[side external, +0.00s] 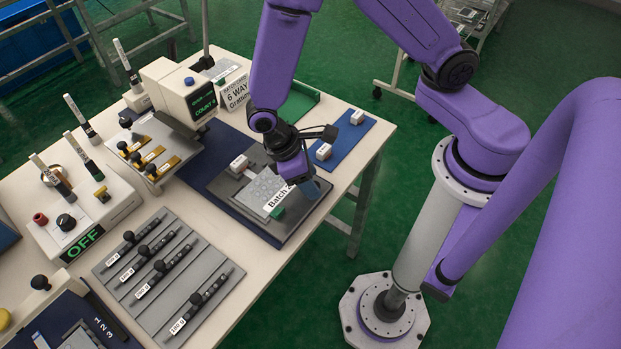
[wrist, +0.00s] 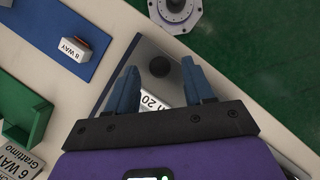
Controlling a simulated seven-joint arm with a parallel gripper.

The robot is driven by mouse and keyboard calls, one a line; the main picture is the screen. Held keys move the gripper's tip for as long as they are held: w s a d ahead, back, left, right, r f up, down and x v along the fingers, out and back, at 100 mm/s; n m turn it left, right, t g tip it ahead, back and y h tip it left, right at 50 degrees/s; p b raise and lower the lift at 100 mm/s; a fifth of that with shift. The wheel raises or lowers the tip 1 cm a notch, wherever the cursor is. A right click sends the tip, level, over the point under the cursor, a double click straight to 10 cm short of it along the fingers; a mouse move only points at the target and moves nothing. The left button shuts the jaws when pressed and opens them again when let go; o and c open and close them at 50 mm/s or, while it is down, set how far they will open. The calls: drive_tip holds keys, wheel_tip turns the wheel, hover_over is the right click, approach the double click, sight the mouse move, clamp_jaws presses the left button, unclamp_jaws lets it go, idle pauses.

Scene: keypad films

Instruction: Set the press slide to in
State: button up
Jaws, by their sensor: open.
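The press slide looks to be the grey plate (side external: 300,215) on a dark base beside the press, which has a "COUNT" display (side external: 200,100). A dotted grey sheet (side external: 262,187) with a "Batch" label lies on it. In the wrist view, the plate (wrist: 142,58) carries a round black knob (wrist: 158,67) near its end. My gripper (side external: 308,187) is low over the plate's right end, pointing down. In the wrist view its blue fingers (wrist: 160,78) are apart, one on each side of the knob. I cannot tell whether they touch it. The side view hides the knob.
A blue mat (side external: 343,147) with white blocks lies to the right, with a green tray (side external: 298,102) behind. A "6 WAY" sign (side external: 236,92) stands near the press. Left are a grey rack of labelled rods (side external: 200,262) and a box reading "OFF" (side external: 85,240).

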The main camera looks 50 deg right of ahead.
drive_tip(key=shift+s+d+f, duration=0.1)
drive_tip(key=shift+d+f, duration=0.05)
drive_tip(key=shift+f, duration=0.35)
clamp_jaws()
drive_tip(key=w, duration=1.1)
drive_tip(key=shift+w+r, duration=0.1)
drive_tip(key=shift+w, duration=0.2)
drive_tip(key=shift+c, duration=0.6)
unclamp_jaws()
drive_tip(key=shift+w, duration=0.1)
drive_tip(key=shift+o, duration=0.6)
